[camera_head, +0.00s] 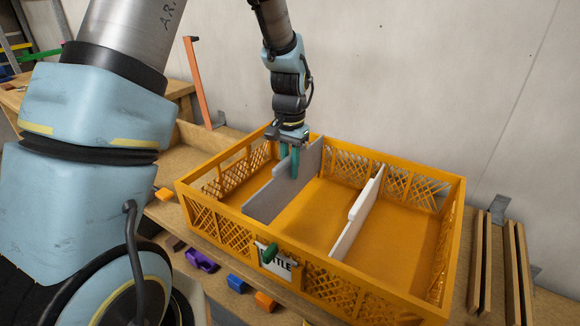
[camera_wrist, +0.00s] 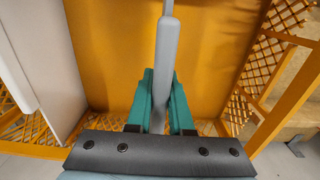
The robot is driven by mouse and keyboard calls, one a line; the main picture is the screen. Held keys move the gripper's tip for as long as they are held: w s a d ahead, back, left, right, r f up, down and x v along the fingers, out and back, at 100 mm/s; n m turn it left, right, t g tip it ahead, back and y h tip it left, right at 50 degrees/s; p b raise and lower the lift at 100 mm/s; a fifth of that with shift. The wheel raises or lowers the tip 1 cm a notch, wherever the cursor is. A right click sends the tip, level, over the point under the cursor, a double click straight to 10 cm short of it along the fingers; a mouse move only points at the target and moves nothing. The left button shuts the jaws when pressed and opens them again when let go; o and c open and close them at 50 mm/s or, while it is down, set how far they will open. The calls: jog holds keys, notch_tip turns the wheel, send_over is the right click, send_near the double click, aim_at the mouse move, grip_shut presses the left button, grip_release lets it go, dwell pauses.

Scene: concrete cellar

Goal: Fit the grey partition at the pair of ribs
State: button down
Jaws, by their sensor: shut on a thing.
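The grey partition (camera_head: 283,190) is an upright grey panel inside the yellow crate (camera_head: 222,222), running from near the back wall toward the front in the left part. My gripper (camera_head: 290,162) is above it, with its teal fingers pointing down and shut on the panel near its back end. In the wrist view the panel's top edge (camera_wrist: 167,48) runs between the two teal fingers (camera_wrist: 160,105). Whether its lower edge touches the crate floor I cannot tell. The ribs on the crate walls are too small or hidden to make out.
A white partition (camera_head: 358,215) stands across the crate to the right; it also shows at the left of the wrist view (camera_wrist: 42,62). Purple (camera_head: 200,260), blue and orange pieces lie in front. Wooden slats (camera_head: 481,262) lie right.

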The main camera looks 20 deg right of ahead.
jog(key=c, duration=0.7)
grip_release()
jog(key=shift+c, duration=0.2)
notch_tip(320, 180, up, 10)
jog(key=shift+r+b, duration=0.15)
jog(key=shift+b, duration=0.7)
notch_tip(320, 180, up, 6)
jog(key=p, duration=0.4)
jog(key=shift+f, duration=0.25)
